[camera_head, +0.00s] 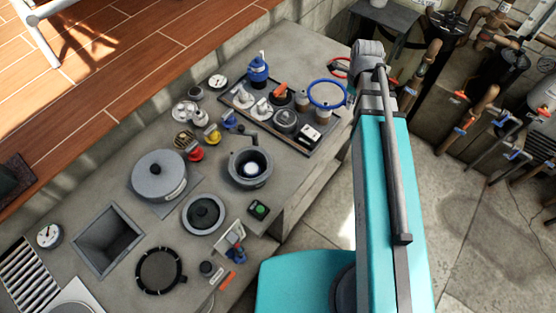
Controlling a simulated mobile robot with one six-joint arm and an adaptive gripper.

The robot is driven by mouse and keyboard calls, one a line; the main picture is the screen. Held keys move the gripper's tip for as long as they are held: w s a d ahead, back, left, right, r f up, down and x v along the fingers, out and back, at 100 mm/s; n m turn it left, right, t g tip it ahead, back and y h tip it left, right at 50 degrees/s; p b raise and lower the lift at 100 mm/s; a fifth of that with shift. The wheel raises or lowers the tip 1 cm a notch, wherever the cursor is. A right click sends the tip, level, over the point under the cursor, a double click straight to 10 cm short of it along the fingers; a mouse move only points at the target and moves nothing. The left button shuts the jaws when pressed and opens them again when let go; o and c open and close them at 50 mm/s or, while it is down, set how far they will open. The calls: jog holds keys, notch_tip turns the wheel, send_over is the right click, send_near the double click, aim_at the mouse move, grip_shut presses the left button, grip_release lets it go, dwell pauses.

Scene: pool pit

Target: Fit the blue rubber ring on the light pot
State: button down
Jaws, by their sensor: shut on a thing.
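The blue rubber ring (311,101) shows as a thin open hoop over the far right end of the dark tray. My gripper (350,96) is at the ring's right side, shut on it, with its fingers mostly hidden by my teal arm. The light pot (250,184) is a round grey pot with a pale lamp inside. It stands on the concrete bench, below and left of the ring in the picture, well apart from it.
The dark tray (310,152) holds several fittings and a blue-topped bottle (258,70). Red and yellow valves (194,153) stand left of the pot. A lidded grey pot (159,175) and a square opening (107,239) lie further left. Pipes line the right wall.

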jog(key=shift+s+r, duration=0.3)
jog(key=shift+s+f, duration=0.1)
jog(key=shift+s+f, duration=0.1)
notch_tip(320, 180, down, 2)
jog(key=shift+b, duration=1.05)
jog(key=shift+d, duration=0.2)
